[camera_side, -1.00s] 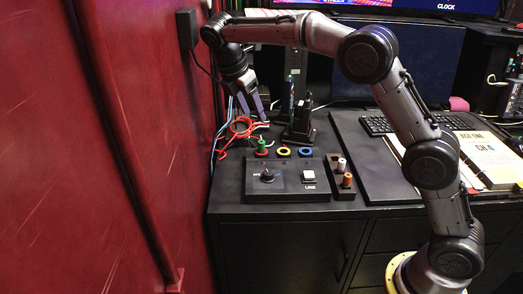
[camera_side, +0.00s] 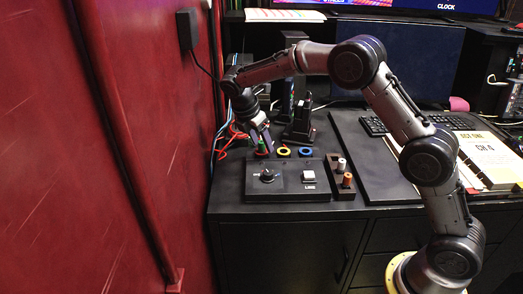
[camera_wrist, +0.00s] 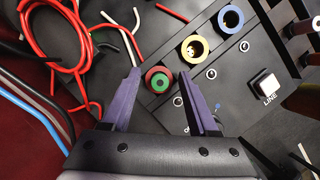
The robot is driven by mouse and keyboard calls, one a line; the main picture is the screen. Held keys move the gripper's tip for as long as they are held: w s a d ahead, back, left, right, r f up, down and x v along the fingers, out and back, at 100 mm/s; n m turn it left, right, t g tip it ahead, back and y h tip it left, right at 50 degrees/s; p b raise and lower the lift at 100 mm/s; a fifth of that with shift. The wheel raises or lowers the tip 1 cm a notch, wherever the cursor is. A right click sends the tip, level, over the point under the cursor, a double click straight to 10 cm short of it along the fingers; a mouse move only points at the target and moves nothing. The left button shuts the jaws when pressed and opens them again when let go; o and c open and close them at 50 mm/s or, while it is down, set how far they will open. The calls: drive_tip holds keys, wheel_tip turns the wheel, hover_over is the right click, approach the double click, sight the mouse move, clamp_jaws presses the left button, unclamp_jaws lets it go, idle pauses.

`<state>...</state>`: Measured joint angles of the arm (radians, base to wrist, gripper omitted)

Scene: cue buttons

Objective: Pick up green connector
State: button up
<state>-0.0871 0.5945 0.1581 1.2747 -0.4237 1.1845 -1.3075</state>
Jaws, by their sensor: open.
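The green connector (camera_side: 262,146) stands upright in a red ring socket at the left back of the black control box. In the wrist view the green connector (camera_wrist: 159,83) shows end-on, with the red ring (camera_wrist: 166,70) around it. My gripper (camera_side: 264,142) is low over the back left of the box, close to the connector. In the wrist view my gripper (camera_wrist: 157,75) is open and empty-handed, with one purple finger on each side of the connector and a gap visible on both sides. Whether the fingertips are level with the connector is hard to tell.
Yellow (camera_side: 283,152) and blue (camera_side: 305,152) ring sockets sit to the right. The box (camera_side: 288,185) carries a knob and a white LINE button (camera_wrist: 265,87). A small rack (camera_side: 338,176) holds white and orange connectors. Red cables (camera_wrist: 75,35) lie left, near the red wall.

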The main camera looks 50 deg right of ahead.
sight(261, 142)
drive_tip(key=shift+d+f, duration=0.1)
drive_tip(key=shift+f, duration=0.2)
clamp_jaws()
drive_tip(key=shift+r, duration=0.15)
drive_tip(key=shift+r, duration=0.5)
wheel_tip(261, 142, up, 2)
drive_tip(key=shift+r, duration=0.15)
drive_tip(key=s+a+r, duration=0.1)
drive_tip(key=s+r, duration=0.8)
drive_tip(key=s, duration=0.5)
drive_tip(key=shift+r, duration=0.25)
drive_tip(key=shift+w, duration=0.1)
